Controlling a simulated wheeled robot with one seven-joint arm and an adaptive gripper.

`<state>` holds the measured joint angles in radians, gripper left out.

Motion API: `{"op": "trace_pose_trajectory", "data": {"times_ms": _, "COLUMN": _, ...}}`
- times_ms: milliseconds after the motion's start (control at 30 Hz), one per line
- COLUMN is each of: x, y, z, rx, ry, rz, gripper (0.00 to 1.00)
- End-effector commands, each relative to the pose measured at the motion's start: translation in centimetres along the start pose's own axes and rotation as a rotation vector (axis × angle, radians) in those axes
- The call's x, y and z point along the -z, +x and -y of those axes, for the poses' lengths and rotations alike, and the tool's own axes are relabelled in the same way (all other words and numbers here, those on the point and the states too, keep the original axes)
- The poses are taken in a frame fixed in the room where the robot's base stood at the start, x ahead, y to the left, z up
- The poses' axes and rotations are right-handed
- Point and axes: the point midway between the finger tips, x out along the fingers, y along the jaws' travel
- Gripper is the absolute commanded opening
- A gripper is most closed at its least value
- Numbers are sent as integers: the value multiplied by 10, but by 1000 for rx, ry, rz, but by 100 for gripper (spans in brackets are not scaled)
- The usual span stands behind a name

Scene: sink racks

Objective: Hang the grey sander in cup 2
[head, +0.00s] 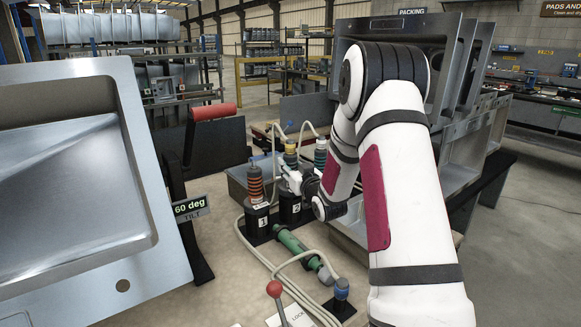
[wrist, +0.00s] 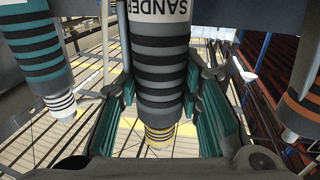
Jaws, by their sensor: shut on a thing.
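The grey sander (wrist: 162,75) is black-banded, with a yellow-striped end, and sits between the teal pads of my gripper (wrist: 160,112) in the wrist view. My gripper (head: 298,184) is shut on it. In the head view the sander's upper part and yellow collar (head: 290,149) show upright above cup 2 (head: 290,212), which is marked "2". My gripper hides the lower body, so I cannot tell whether its bottom is inside the cup. The orange-banded tool (head: 255,187) stands in cup 1 (head: 258,222) to the left. The teal-banded tool (head: 320,155) is to the right.
A green tool (head: 297,246) lies in front of the cups. Pale hoses (head: 262,262) run along the bench. A blue-topped piece (head: 341,290) and a red-knobbed lever (head: 275,290) are nearer. A large tilted metal sink (head: 128,150) fills the left; stacked sinks stand right.

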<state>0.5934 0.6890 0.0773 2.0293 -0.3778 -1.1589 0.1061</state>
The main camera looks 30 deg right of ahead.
Motion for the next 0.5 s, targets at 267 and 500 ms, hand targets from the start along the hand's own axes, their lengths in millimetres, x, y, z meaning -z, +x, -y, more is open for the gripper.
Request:
{"op": "trace_pose_trajectory", "data": {"times_ms": 267, "x": -9, "y": 1, "z": 0, "rx": 0, "ry": -1, "rz": -6, "gripper": 0}}
{"op": "trace_pose_trajectory", "data": {"times_ms": 500, "x": -9, "y": 0, "z": 0, "rx": 0, "ry": -1, "rz": -6, "gripper": 0}}
